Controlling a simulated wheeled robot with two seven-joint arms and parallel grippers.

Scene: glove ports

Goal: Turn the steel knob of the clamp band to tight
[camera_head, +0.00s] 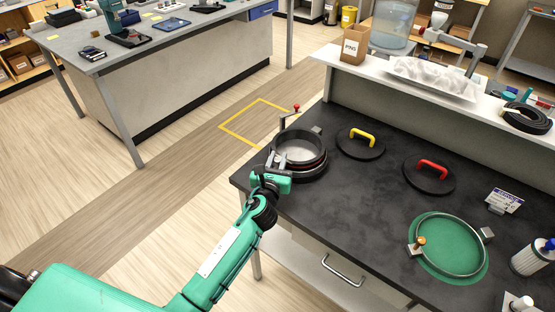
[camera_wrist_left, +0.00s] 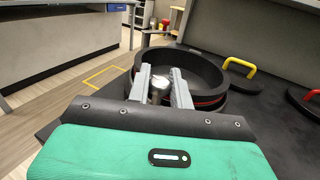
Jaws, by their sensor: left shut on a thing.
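The round black port (camera_head: 318,170) stands at the left end of the dark bench, with a thin red line around its side; it also shows in the left wrist view (camera_wrist_left: 210,68). My left gripper (camera_head: 280,162) is at the port's near left side. In the left wrist view its two grey fingers (camera_wrist_left: 160,78) are shut on the steel knob (camera_wrist_left: 158,88), a small shiny cylinder. The clamp band itself is mostly hidden by the fingers, and I cannot read the knob's tight mark. My right gripper is in neither view.
A lid with a yellow handle (camera_head: 362,138) and one with a red handle (camera_head: 433,167) lie right of the port. A loose steel ring with a brass knob (camera_head: 420,241) lies on a green mat (camera_head: 450,247). A red-tipped lever (camera_head: 297,108) rises behind the port.

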